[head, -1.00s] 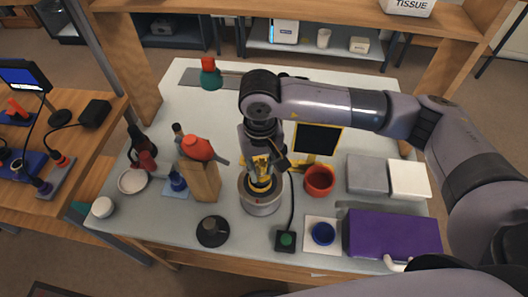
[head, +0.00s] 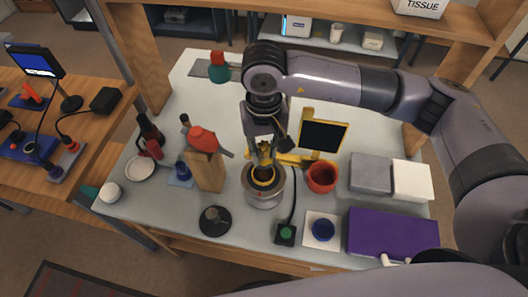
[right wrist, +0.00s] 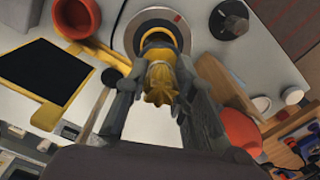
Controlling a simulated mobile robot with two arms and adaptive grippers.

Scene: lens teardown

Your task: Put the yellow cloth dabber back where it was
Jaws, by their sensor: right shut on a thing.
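The yellow cloth dabber (right wrist: 158,82) is between the fingers of my right gripper (right wrist: 155,100) in the right wrist view, with its bunched yellow end toward the camera. In the head view my right gripper (head: 264,148) points down, shut on the dabber, whose yellow part shows only in small pieces between the fingers. It is just behind and above a grey round pot (head: 264,198) with a yellow ring and dark opening. The pot also shows beyond the fingers in the right wrist view (right wrist: 124,35). I cannot tell whether the dabber touches it. My left gripper is not in view.
A yellow stand with a black panel (head: 323,136) and a red-orange cup (head: 321,178) are right of the pot. A wooden block with a red bulb blower (head: 203,140) stands left. A black knob (head: 215,221) and green-button box (head: 286,234) are in front.

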